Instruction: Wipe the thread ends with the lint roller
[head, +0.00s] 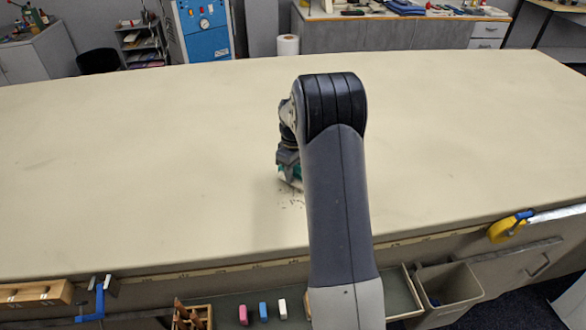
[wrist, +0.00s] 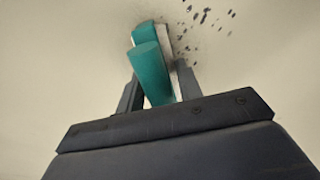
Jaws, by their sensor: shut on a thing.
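My gripper (wrist: 155,92) is shut on the lint roller (wrist: 150,72), whose green handle and pale roller edge show between the fingers in the wrist view. In the head view the lint roller (head: 290,178) is mostly hidden behind my arm, low at the cloth surface. I cannot tell whether it touches the cloth. Dark thread ends (wrist: 208,18) lie scattered on the cloth beside and beyond the roller in the wrist view. In the head view a few thread ends (head: 293,200) show just in front of the roller, and my arm may hide others.
The long cloth table (head: 130,160) is bare around the arm.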

